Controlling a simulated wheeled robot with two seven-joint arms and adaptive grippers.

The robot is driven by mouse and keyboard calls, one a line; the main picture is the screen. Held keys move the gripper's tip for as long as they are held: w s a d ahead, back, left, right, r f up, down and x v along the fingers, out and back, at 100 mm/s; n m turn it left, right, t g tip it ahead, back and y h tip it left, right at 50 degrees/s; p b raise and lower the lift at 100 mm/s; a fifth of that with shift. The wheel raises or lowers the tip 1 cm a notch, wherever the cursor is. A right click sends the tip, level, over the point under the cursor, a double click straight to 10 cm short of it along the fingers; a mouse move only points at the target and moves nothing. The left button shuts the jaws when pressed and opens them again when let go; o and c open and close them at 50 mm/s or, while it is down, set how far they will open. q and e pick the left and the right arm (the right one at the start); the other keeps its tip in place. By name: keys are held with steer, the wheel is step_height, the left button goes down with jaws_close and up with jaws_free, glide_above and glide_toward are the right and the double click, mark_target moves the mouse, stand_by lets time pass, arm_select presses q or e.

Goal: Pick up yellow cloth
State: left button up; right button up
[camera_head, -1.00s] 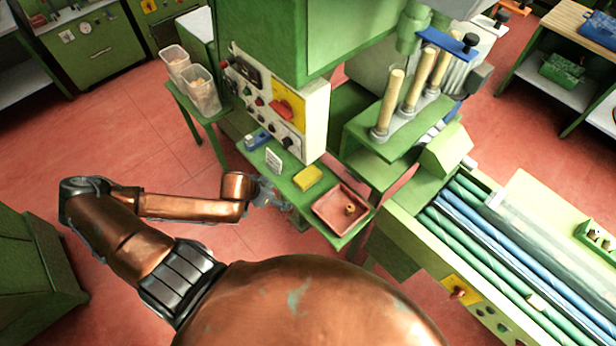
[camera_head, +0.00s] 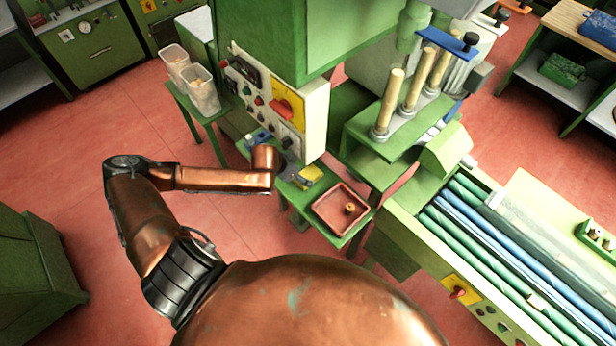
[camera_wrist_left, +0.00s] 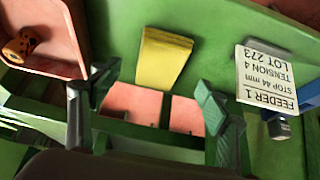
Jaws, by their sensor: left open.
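The yellow cloth (camera_head: 313,172) lies flat on a small green shelf (camera_head: 330,239) at the front of the machine. It also shows as a yellow folded rectangle (camera_wrist_left: 163,58) at the upper middle of the left wrist view. My left gripper (camera_head: 300,174) is beside the cloth on its left in the head view, partly hidden by my copper wrist. In the left wrist view my left gripper (camera_wrist_left: 150,88) has its two fingers wide apart, with the cloth between and beyond them. Nothing is held. My right gripper is not in view.
A red tray (camera_head: 325,219) with a cork stopper (camera_head: 350,209) in it sits right of the cloth. A white label card (camera_wrist_left: 266,75) and a blue-and-dark item (camera_wrist_left: 283,126) are on the other side. The control panel (camera_head: 312,115) rises behind the shelf.

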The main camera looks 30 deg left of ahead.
mark_target(307, 176)
arm_select(q)
steer(key=shift+w+d+f, duration=0.15)
steer(key=shift+w+f, duration=0.05)
steer(key=shift+w, duration=0.15)
steer(key=x, duration=0.4)
steer(key=shift+w+f+b, duration=0.1)
steer(key=shift+f+b, duration=0.15)
steer(key=shift+b, duration=0.05)
steer(key=shift+c, duration=0.7)
steer(key=c, duration=1)
steer(key=shift+r, duration=0.15)
